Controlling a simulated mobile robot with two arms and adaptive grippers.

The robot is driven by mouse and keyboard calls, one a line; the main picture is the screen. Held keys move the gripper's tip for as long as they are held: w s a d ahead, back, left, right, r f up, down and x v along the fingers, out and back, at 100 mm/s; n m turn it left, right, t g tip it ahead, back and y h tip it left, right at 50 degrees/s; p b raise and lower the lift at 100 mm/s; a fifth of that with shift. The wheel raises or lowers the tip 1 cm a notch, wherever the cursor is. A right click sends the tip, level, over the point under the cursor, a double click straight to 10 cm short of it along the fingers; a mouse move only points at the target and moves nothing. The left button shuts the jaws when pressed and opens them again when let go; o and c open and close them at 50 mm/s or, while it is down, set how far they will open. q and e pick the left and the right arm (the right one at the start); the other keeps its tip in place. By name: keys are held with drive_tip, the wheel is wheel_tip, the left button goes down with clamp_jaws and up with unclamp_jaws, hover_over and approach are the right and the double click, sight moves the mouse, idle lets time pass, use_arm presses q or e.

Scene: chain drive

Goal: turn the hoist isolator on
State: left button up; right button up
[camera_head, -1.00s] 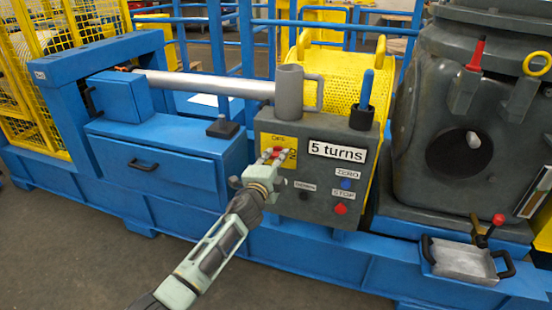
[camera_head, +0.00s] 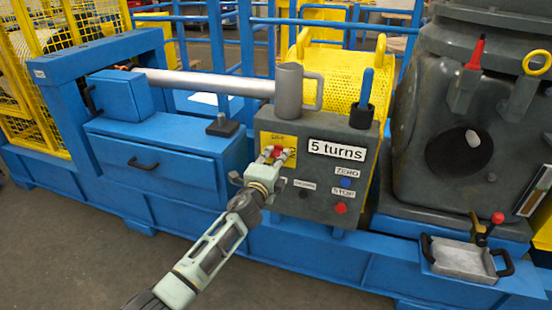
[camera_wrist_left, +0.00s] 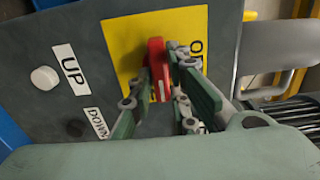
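The red isolator handle (camera_head: 277,151) sits on a yellow plate (camera_head: 266,139) at the upper left of the dark grey control box (camera_head: 323,209). A label at the plate's right side reads ON, and one at its top seems to read OFF. My left gripper (camera_head: 277,157) is at the plate, its fingers apart with the red handle between them. In the left wrist view the handle (camera_wrist_left: 158,62) stands between the fingertips (camera_wrist_left: 160,84), very close to both. Whether they press on it is hard to see. The handle's exact pointing is partly hidden. My right gripper is not in view.
The box also carries a "5 turns" display (camera_head: 337,150), a blue ZERO button (camera_head: 346,183) and a red STOP button (camera_head: 340,208). The wrist view shows a white UP button (camera_wrist_left: 44,79).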

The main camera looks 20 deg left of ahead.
use_arm(q)
drive_tip(key=o, duration=0.3)
drive_tip(key=shift+s, duration=0.1)
drive_tip(key=s, duration=1.1)
drive_tip(key=shift+s+a, duration=0.2)
drive_tip(key=shift+s, duration=0.2)
